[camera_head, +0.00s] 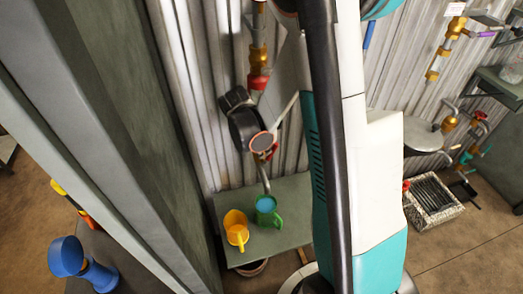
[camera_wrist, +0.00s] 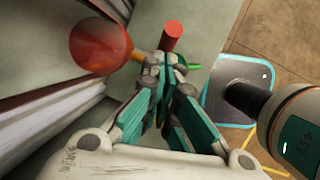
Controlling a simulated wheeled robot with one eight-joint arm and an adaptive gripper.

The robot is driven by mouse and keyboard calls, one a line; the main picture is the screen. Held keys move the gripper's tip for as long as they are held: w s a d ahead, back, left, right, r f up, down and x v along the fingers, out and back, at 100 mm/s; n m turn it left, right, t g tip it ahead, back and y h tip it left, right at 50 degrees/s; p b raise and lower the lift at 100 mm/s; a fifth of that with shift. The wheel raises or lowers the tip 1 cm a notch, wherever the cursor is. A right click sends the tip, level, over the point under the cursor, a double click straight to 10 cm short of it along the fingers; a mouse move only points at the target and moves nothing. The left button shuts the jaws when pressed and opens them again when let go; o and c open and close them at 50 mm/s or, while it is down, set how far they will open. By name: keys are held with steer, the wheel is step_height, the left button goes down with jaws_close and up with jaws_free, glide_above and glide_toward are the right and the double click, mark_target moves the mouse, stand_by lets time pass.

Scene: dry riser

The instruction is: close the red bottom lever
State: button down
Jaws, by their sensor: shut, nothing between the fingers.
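In the wrist view my gripper (camera_wrist: 168,62) is shut and empty, its fingertips close together. A red cylinder (camera_wrist: 172,36), which may be the end of the red lever, shows just beyond the fingertips; I cannot tell whether they touch. A larger red round part (camera_wrist: 98,46) is to the left, with a short orange piece beside it. In the head view a small red part (camera_head: 273,152) sits by the round-faced fitting (camera_head: 262,142) low on the pipe, above the table; I cannot tell whether it is the lever.
A green-grey table (camera_head: 290,225) below the pipe holds a yellow mug (camera_head: 236,228) and a green mug (camera_head: 267,210). A corrugated wall (camera_head: 205,100) stands behind. A tall grey panel (camera_head: 120,100) blocks the left. More pipes and valves (camera_head: 445,45) are at right.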

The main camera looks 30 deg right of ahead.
mark_target(272, 149)
steer(key=shift+s+d+y, duration=0.1)
steer(key=shift+d+y, duration=0.2)
steer(key=shift+d, duration=0.05)
steer(key=d+y, duration=0.1)
steer(key=d+t+y, duration=0.1)
steer(key=y, duration=0.1)
steer(key=shift+s+d+f+b, duration=0.15)
steer(key=shift+s+d+b, duration=0.15)
steer(key=shift+s, duration=0.1)
steer(key=s+d+f+t+y+b, duration=0.1)
steer(key=d+f+y+b, duration=0.2)
steer(key=d+f+b, duration=0.1)
steer(key=shift+s+d+b, duration=0.25)
steer(key=shift+d+b, duration=0.2)
steer(key=shift+d, duration=0.15)
steer(key=shift+f, duration=0.15)
stand_by(0.4)
